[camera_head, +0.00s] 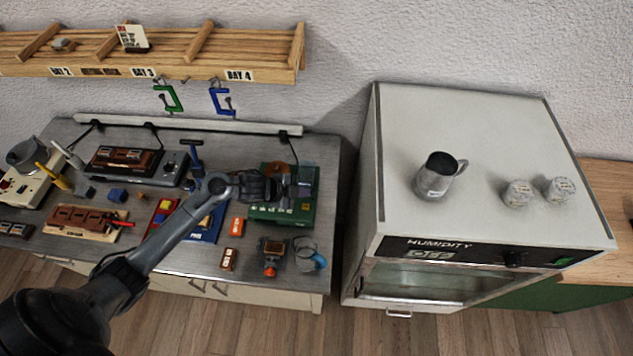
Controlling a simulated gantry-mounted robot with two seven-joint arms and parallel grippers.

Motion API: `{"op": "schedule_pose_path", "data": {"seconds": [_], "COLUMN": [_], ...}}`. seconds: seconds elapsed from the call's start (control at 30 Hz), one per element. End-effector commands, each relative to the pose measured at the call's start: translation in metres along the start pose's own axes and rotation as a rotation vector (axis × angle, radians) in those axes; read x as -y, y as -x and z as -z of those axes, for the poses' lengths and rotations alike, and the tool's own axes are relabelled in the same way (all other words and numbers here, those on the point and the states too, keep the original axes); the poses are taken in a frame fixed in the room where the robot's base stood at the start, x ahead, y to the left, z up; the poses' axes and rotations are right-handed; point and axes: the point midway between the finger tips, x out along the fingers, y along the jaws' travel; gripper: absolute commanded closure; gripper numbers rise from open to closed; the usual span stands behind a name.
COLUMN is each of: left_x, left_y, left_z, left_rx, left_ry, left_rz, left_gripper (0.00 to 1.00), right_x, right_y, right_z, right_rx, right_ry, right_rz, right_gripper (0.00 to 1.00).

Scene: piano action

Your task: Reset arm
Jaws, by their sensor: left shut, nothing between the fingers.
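My left arm (165,240) reaches in from the lower left over the workbench. My left gripper (285,188) is shut and empty, at or above the green board (310,205) at the bench's right side; I cannot tell whether it touches it. The gripper hides part of that board. My right gripper is not in this view.
The grey workbench (330,165) is crowded with tools, brown blocks and small parts. A wooden shelf (170,68) hangs above it. A humidity cabinet (400,120) stands to the right, with a metal pitcher (435,180) and two jars (518,193) on top.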

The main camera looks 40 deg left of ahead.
Motion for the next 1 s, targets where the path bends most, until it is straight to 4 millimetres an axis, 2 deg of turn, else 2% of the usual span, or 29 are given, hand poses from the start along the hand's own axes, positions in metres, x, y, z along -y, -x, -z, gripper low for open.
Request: {"op": "schedule_pose_path", "data": {"seconds": [0.17,0.27,0.33,0.47,0.6,0.7,0.83,1.0], "left_x": [-0.004,-0.016,-0.029,-0.06,-0.096,-0.116,-0.135,-0.147], "left_y": [0.003,0.013,0.027,0.071,0.136,0.176,0.213,0.234], "left_z": [0.006,0.022,0.038,0.072,0.1,0.114,0.126,0.131], "left_rx": [0.011,0.049,0.093,0.208,0.343,0.421,0.49,0.53], "left_ry": [0.012,0.054,0.112,0.296,0.555,0.716,0.863,0.948], "left_rz": [0.004,0.021,0.039,0.067,0.056,0.026,-0.016,-0.046], "left_gripper": [1.0,1.0,1.0,1.0,1.0,1.0,1.0,1.0], "right_x": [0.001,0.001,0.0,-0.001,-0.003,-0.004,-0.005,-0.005], "right_y": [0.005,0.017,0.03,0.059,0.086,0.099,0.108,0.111], "right_z": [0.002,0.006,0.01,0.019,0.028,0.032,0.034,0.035], "right_rx": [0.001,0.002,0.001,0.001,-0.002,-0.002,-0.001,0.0], "right_ry": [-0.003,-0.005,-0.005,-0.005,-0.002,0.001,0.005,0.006], "right_rz": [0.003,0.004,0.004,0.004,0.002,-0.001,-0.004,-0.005], "right_gripper": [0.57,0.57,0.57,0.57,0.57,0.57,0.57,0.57]}}
